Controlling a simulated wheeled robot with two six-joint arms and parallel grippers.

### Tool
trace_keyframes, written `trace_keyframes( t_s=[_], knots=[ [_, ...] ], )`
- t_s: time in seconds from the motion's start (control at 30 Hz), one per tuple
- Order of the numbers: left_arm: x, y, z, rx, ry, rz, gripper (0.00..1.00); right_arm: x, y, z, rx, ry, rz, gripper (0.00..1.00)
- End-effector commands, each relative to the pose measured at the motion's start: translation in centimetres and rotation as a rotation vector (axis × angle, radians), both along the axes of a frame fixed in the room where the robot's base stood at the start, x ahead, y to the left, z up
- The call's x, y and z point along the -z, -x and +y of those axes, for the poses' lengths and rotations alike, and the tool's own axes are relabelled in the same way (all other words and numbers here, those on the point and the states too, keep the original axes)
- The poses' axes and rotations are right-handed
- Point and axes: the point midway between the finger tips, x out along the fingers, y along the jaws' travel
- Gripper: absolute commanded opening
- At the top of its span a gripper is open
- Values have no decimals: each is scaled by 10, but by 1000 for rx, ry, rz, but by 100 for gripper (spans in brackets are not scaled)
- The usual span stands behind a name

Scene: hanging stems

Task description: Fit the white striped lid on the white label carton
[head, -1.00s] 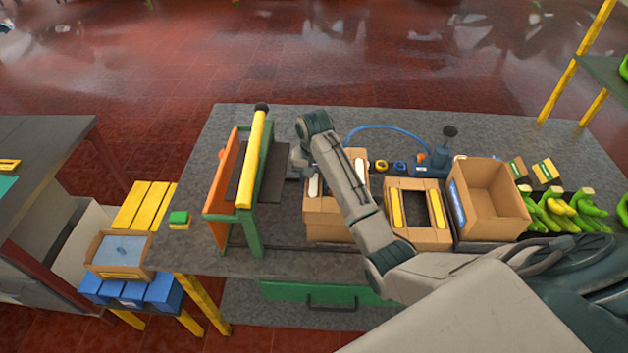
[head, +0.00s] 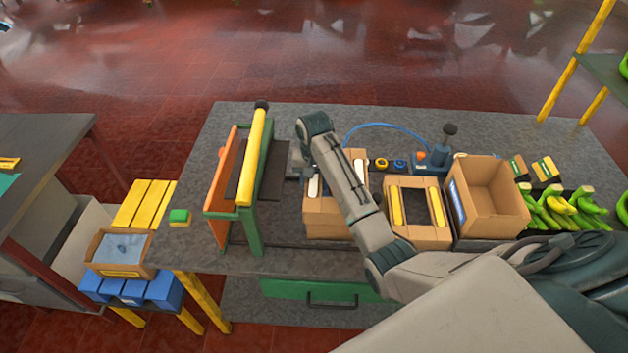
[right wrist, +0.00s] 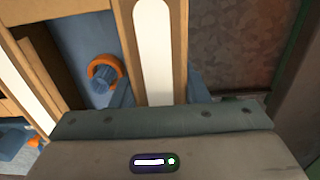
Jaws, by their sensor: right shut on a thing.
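The white striped lid (head: 313,186) is a brown cardboard piece with two white strips, left of the yellow striped box. My right arm crosses over it and hides its middle. My right gripper (right wrist: 158,92) is shut on the lid's side at one white strip, with a blue finger on each side of it. The other strip (right wrist: 27,88) shows at left in the right wrist view. A brown carton front (head: 326,226) shows below the strips; I cannot tell whether lid and carton are seated together. No white label shows on it. My left gripper is out of view.
A yellow striped box (head: 418,238) and an open brown carton (head: 492,205) with a blue label stand to the right, then green bananas (head: 562,212). A green and orange frame with a yellow bar (head: 252,160) stands close on the left. A blue tool (head: 434,160) lies behind.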

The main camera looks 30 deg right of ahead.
Motion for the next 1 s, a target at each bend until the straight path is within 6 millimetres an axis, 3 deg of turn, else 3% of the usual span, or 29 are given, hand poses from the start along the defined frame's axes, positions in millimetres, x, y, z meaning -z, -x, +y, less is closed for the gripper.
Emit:
trace_keyframes(
  t_s=[0.17, 0.2, 0.3, 0.5, 0.6, 1.0],
  knots=[
    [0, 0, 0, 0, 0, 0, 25, 1, 0, 0, 0, 0, 0, 25],
    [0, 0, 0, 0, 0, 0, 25, 1, 0, 0, 0, 0, 0, 45],
    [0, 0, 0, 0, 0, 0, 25, 1, 0, 0, 0, 0, 0, 65],
    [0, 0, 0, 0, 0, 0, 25, 1, 0, 0, 0, 0, 0, 66],
    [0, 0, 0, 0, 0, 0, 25, 1, 0, 0, 0, -1, 1, 84],
    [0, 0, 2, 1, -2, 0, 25, 1, 1, -1, 1, 2, 2, 85]
  ],
)
